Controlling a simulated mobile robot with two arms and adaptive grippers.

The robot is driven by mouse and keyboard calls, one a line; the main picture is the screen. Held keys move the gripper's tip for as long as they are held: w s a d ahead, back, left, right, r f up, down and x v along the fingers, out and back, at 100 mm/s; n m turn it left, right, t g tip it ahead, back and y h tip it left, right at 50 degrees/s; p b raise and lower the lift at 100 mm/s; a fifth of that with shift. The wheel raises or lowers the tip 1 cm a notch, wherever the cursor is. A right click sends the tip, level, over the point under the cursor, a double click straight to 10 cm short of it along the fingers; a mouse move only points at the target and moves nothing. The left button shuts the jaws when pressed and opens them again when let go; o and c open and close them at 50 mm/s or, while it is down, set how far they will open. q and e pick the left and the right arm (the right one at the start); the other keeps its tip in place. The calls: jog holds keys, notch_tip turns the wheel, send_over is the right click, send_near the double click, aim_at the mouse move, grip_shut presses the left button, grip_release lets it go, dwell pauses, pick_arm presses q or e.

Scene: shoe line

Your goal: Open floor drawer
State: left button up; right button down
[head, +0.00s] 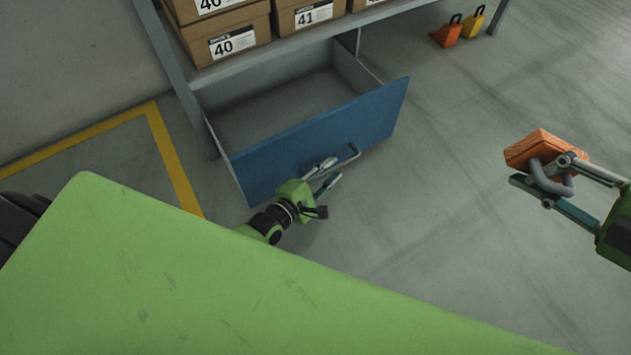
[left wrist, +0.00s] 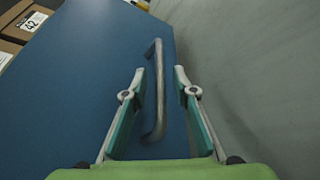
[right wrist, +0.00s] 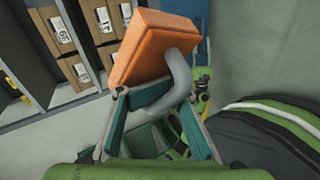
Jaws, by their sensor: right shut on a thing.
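The floor drawer (head: 285,138) has a blue front and stands pulled out under the shelf; its inside looks empty. Its grey bar handle (head: 345,162) is on the outer face. My left gripper (head: 329,174) is at the handle and open. In the left wrist view the handle (left wrist: 159,90) lies between the two spread fingers (left wrist: 160,80), apart from both. My right gripper (head: 532,188) is shut on the grey curved handle of an orange block (head: 541,143), held off to the right. The block (right wrist: 150,48) also shows in the right wrist view.
Cardboard shoe boxes (head: 232,40) stand on the shelf (head: 290,57) above the drawer. Orange (head: 447,33) and yellow (head: 472,23) blocks with black handles rest on the floor by the shelf's far leg. The floor right of the drawer is clear.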

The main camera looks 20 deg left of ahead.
pick_arm(q)
jog(key=v, duration=0.9)
jog(key=shift+s, duration=0.35)
jog(key=shift+a+r, duration=0.1)
